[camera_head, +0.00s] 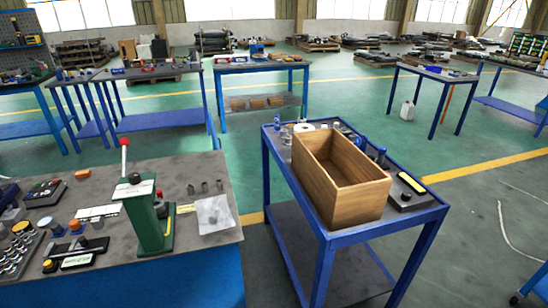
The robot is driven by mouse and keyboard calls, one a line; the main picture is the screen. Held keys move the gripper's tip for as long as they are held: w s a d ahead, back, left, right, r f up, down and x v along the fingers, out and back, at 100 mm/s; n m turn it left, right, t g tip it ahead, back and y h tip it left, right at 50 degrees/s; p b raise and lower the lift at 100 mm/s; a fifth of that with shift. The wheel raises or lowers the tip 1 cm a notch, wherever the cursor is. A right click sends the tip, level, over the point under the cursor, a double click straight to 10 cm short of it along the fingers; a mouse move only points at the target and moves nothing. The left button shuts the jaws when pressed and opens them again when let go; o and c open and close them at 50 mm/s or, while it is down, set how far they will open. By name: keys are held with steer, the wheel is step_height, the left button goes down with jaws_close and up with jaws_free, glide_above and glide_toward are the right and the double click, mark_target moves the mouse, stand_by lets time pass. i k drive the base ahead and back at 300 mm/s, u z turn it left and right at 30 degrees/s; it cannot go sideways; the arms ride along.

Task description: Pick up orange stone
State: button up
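A small orange lump (82,174) lies near the back of the grey-topped workbench (190,175) at the left. It may be the orange stone, but it is too small to tell its material. A second small orange piece (74,226), with a rounded top, sits nearer the front of the same bench, beside dark parts. My gripper is not in view.
A green lever press (145,215) with a red knob stands on the left bench. A wooden box (340,175), open at the top, stands on a blue-framed table (415,215) at the right. Bare floor separates the two. More blue-legged tables stand behind.

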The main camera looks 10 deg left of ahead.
mark_target(87, 174)
steer(key=u, duration=1.55)
steer(key=i, duration=0.95)
steer(key=u, duration=0.75)
